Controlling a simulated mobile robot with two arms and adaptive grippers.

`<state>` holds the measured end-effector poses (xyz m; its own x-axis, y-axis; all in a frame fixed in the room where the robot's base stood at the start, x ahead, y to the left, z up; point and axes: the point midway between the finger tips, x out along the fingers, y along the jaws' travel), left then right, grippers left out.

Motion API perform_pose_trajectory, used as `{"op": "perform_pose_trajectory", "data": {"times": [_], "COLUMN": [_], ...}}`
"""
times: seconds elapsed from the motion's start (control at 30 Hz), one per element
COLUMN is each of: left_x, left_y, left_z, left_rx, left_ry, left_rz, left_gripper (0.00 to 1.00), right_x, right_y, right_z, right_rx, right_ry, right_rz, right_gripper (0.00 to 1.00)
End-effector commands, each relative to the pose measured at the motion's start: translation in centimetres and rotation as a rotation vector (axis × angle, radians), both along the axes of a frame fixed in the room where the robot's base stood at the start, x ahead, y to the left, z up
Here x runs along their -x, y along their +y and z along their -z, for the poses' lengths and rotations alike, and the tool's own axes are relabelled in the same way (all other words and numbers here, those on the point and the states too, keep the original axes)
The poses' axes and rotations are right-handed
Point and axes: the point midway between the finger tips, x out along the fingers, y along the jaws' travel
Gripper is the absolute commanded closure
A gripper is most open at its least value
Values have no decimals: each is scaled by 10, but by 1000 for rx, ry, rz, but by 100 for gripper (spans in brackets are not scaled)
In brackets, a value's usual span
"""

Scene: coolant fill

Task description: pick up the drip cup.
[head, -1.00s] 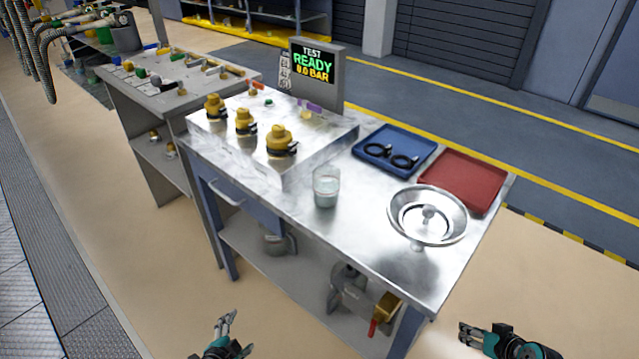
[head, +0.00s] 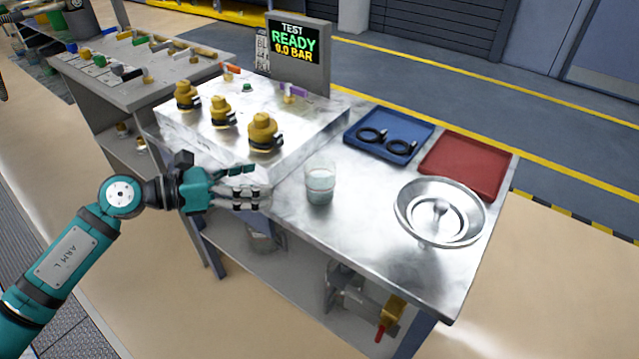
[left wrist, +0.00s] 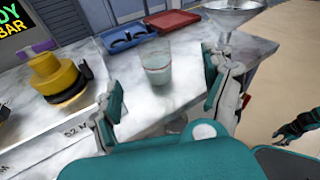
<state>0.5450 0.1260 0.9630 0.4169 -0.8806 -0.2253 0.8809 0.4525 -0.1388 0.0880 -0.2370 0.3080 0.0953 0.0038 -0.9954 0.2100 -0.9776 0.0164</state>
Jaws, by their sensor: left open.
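The drip cup appears to be the clear cup (head: 320,182) with pale liquid in it, upright on the metal bench top near its front edge. It also shows in the left wrist view (left wrist: 157,62). My left gripper (head: 258,186) is at the bench's front edge, left of the cup, with its fingers pointing at it. In the left wrist view the open fingers (left wrist: 161,84) stand to either side, with the cup beyond them and no contact visible.
A raised block with several yellow fittings (head: 264,132) stands left of the cup. A metal funnel bowl (head: 440,210), a red tray (head: 465,165) and a blue tray (head: 390,135) with black rings are to the right. Bare bench top surrounds the cup.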

Motion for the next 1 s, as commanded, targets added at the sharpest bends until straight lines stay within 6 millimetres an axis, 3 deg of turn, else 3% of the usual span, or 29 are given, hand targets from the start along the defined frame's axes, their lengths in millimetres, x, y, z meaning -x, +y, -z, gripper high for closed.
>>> {"op": "perform_pose_trajectory", "data": {"times": [0.1, 0.23, 0.7, 1.0], "left_x": [0, -2, -38, -49], "left_y": [15, 13, -69, -88], "left_z": [10, 16, 51, 61], "left_rx": [-164, -213, -207, -207], "left_ry": [-48, -58, -56, -56], "left_rz": [51, 69, 70, 67], "left_gripper": [17, 17, 17, 17], "right_x": [2, 3, 3, 3], "right_y": [2, 2, 1, 2], "right_z": [1, -2, -23, -27], "right_rx": [-1, -1, -1, -1], "right_ry": [2, 3, 3, 3], "right_rz": [-2, -3, -3, -3], "right_gripper": [68, 68, 68, 68]}}
